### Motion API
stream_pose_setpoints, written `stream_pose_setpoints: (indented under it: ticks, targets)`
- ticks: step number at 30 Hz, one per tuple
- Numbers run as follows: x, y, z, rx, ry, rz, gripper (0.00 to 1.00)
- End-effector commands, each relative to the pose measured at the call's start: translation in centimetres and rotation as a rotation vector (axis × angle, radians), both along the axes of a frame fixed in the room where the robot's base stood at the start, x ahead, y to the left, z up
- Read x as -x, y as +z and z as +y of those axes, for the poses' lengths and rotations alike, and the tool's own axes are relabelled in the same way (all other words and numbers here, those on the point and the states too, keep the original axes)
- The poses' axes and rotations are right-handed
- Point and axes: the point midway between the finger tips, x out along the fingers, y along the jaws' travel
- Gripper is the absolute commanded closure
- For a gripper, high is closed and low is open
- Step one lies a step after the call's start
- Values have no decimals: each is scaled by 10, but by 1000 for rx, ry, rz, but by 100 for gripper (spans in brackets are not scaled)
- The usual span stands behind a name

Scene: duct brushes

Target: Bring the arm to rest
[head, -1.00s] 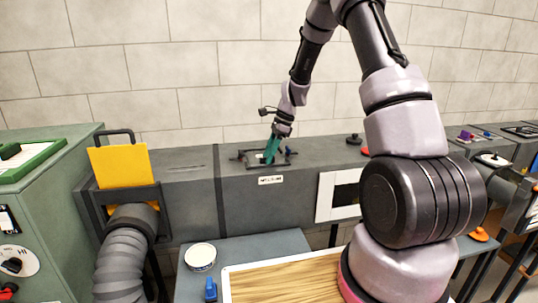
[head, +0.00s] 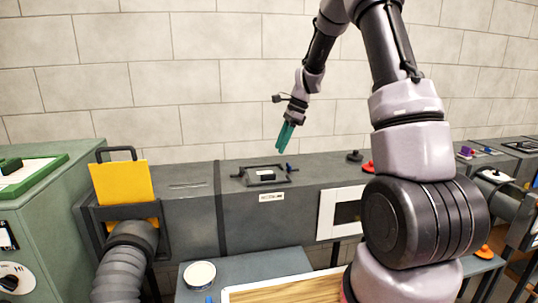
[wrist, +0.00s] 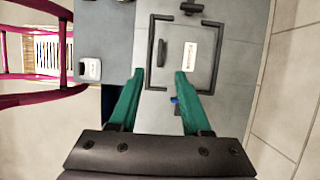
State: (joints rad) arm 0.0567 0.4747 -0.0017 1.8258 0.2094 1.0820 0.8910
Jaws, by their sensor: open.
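My gripper (head: 285,135) has teal fingers and hangs in the air above the grey duct (head: 236,217), pointing down and slightly left. Its fingers are apart and nothing is between them. In the wrist view the open fingers (wrist: 160,105) reach toward the duct top, where a framed hatch (wrist: 163,83) with dark edges shows. In the head view the hatch (head: 264,177) lies below and left of the fingertips, clear of them. My arm rises at the right and bends over the duct.
A yellow plate (head: 122,184) stands upright in a slot at the left, above a flexible hose (head: 126,258). A green cabinet (head: 48,215) stands far left. A white round tin (head: 199,274) sits on the lower table. A red knob (head: 368,167) is on the duct. The air beside the wall is free.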

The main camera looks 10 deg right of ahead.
Motion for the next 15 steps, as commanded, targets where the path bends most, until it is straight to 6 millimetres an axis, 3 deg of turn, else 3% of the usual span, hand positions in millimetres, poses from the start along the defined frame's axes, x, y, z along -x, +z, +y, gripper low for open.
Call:
stream_pose_setpoints:
  ticks: [5,15]
  targets:
    - [17,38,-1,23,79,-82,52]
    - [106,141,-4,150,403,-382,52]
